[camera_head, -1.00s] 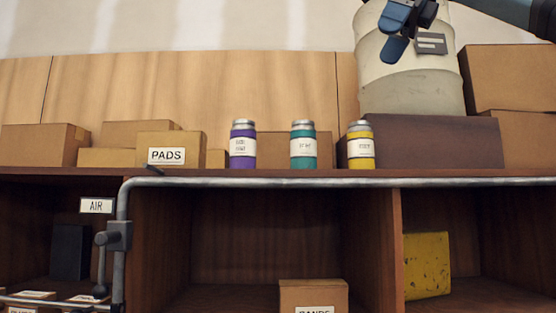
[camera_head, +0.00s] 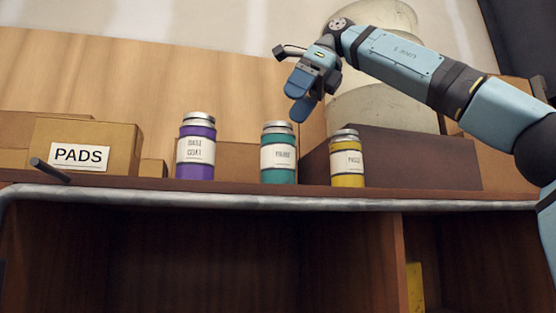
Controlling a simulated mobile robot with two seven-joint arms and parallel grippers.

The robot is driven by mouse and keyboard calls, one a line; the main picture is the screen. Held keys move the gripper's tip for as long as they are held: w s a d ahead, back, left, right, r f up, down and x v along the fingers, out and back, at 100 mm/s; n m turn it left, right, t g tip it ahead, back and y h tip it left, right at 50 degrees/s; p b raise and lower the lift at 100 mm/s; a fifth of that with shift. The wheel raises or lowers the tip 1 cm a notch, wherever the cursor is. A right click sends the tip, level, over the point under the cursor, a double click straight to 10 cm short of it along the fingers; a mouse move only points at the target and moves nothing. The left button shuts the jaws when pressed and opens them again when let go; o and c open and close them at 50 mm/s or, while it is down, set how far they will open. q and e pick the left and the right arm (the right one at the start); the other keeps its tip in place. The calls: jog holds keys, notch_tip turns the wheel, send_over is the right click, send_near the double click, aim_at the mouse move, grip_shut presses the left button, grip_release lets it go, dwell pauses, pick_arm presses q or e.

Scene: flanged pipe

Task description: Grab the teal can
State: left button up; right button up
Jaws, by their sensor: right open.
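The teal can (camera_head: 278,153) stands upright on the top shelf, with a grey lid and a white label. A purple can (camera_head: 196,147) stands to its left and a yellow can (camera_head: 346,159) to its right. My right gripper (camera_head: 297,97) is open and empty, its blue fingers pointing down, a little above and to the right of the teal can's lid. It appears apart from the can, though the depth between them is hard to judge. My left gripper is out of view.
A metal rail (camera_head: 270,201) runs along the front edge of the shelf (camera_head: 120,186). A PADS box (camera_head: 84,148) stands at the left. A dark brown box (camera_head: 410,158) and a large pale container (camera_head: 375,105) are behind the yellow can. Open compartments lie below.

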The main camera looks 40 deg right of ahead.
aim_at(273, 135)
jog(key=x, duration=0.3)
jog(key=shift+w+d, duration=0.1)
jog(key=shift+w, duration=0.35)
jog(key=x, duration=0.5)
jog(key=shift+w+d+p, duration=0.1)
jog(key=shift+w+p, duration=0.15)
jog(key=shift+p, duration=0.15)
jog(key=shift+s, duration=0.3)
jog(key=c, duration=0.3)
jog(key=shift+r, duration=0.1)
jog(key=c, duration=0.9)
